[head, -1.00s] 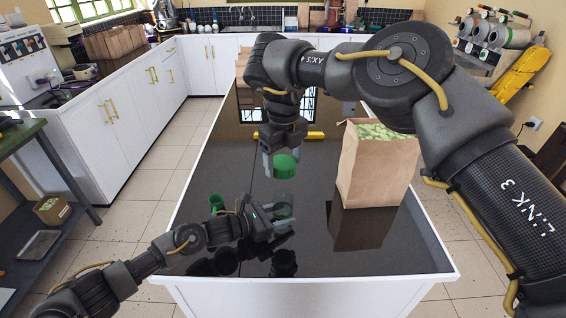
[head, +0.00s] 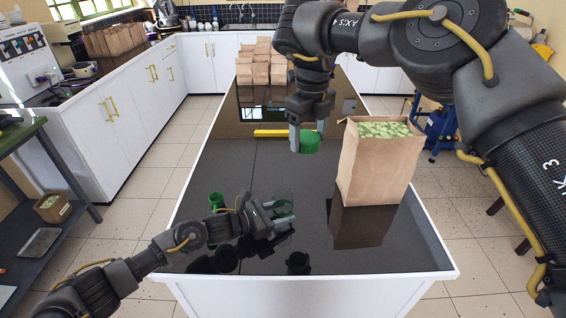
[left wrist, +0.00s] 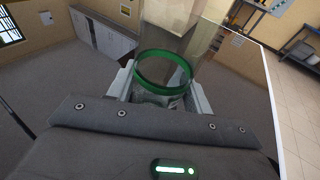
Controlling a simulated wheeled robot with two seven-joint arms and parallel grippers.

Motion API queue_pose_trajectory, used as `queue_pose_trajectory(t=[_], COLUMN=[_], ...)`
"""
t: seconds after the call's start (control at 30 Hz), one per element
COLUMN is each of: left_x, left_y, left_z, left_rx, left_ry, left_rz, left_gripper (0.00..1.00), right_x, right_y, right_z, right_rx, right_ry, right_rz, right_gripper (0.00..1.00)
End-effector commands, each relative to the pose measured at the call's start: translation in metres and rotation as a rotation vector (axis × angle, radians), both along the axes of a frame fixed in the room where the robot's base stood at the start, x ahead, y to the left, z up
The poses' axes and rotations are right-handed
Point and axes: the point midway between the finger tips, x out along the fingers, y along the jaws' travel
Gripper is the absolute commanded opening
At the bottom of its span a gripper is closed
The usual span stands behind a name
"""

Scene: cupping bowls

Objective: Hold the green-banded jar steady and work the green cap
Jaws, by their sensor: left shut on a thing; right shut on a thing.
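The clear jar (head: 284,198) stands near the middle front of the dark island top. Its green band (left wrist: 163,53) shows as a ring in the left wrist view, with no cap on it. My left gripper (head: 280,212) is shut on the jar, a finger on each side. My right gripper (head: 309,135) is shut on the green cap (head: 309,145) and holds it in the air, above and beyond the jar, clear of it.
A small green cup (head: 215,203) stands left of the jar. A tall paper bag of green beans (head: 375,168) stands close on the right. A yellow bar (head: 270,133) and several paper bags (head: 262,68) are farther back. The dark top (head: 350,262) is mostly clear in front.

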Motion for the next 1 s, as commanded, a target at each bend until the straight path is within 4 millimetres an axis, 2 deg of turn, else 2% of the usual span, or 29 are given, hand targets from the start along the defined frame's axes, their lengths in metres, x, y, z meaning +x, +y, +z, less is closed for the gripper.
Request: queue_pose_trajectory(t=[0.03,0.2,0.57,0.67,1.0], left_x=[0.0,0.0,-0.003,-0.009,-0.041], left_y=[0.001,0.0,0.006,0.019,0.078], left_z=[-0.002,-0.001,0.001,0.003,0.017], left_rx=[0.004,0.002,0.001,0.002,0.003], left_ry=[0.003,0.002,-0.001,0.0,0.0], left_rz=[0.001,0.0,0.001,0.001,0.001], left_gripper=[0.54,0.76,0.76,0.76,0.76], right_x=[0.0,0.0,0.0,0.0,0.0], right_y=[0.0,0.0,0.0,0.0,0.0], right_z=[0.0,0.0,0.0,0.0,0.0], right_rx=[0.0,0.0,0.0,0.0,0.0], right_ry=[0.0,0.0,0.0,0.0,0.0], right_rz=[0.0,0.0,0.0,0.0,0.0], right_gripper=[0.34,0.34,0.34,0.34,0.34])
